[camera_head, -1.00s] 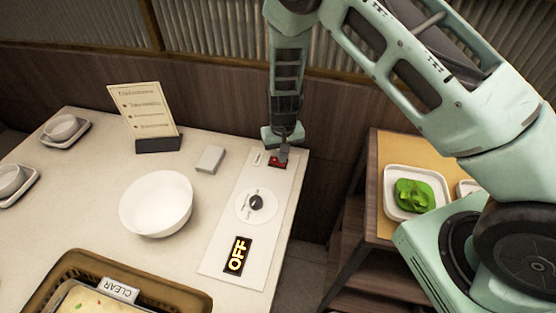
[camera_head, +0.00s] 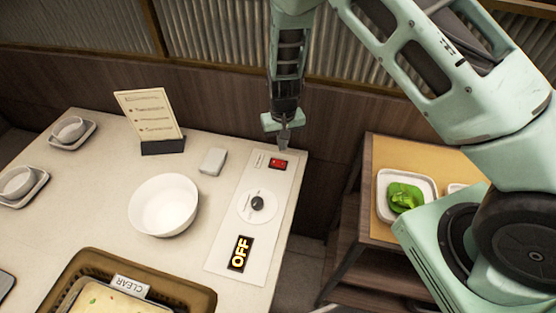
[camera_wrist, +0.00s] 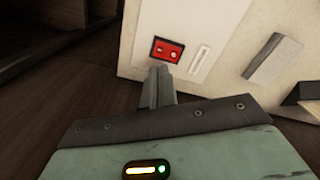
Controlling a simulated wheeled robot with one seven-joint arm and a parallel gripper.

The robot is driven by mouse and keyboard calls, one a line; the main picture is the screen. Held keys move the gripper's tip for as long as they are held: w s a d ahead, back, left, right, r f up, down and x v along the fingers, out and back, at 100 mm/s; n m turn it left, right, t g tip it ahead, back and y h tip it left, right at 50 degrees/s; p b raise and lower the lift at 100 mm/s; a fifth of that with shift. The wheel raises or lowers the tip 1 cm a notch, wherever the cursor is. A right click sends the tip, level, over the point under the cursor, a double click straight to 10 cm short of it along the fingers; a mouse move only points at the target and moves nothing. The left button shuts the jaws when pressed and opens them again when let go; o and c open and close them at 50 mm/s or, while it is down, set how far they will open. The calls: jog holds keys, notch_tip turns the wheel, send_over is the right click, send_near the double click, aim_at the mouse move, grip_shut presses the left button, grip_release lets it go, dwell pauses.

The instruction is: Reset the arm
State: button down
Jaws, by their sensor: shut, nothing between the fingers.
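My gripper (camera_head: 284,142) is shut and empty, held above the far right corner of the table. In the head view its fingertips are just above and right of the red switch (camera_head: 278,163). The red switch sits at the far end of a white control panel (camera_head: 233,226). The panel also has a dark round knob (camera_head: 257,203) and a black sign reading OFF (camera_head: 240,253). In the wrist view my closed fingers (camera_wrist: 158,88) point toward the red switch (camera_wrist: 167,50), with a visible gap between them.
A white bowl (camera_head: 164,205) stands left of the panel. A small grey-white block (camera_head: 213,161), a menu stand (camera_head: 150,118) and a basket marked CLEAR (camera_head: 200,297) share the table. A side table (camera_head: 385,152) at right holds a white tray (camera_head: 427,185) with green leaves (camera_head: 404,196).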

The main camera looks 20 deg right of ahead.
dwell(0.4)
jog(key=s+a+r+n+y, duration=0.1)
jog(key=s+a+r+n, duration=0.1)
jog(key=s+a+r, duration=0.45)
jog(key=s+a+r+n+y, duration=0.1)
jog(key=s+a+r+n, duration=0.15)
jog(key=s+r, duration=0.75)
jog(key=s+d+r+n+h, duration=0.1)
jog(key=s+r+n, duration=0.3)
jog(key=s+r, duration=0.6)
jog(key=s+d, duration=0.1)
jog(key=s, duration=0.2)
jog(key=shift+s+d+r, duration=0.2)
jog(key=shift+s+d, duration=0.1)
jog(key=shift+d, duration=0.05)
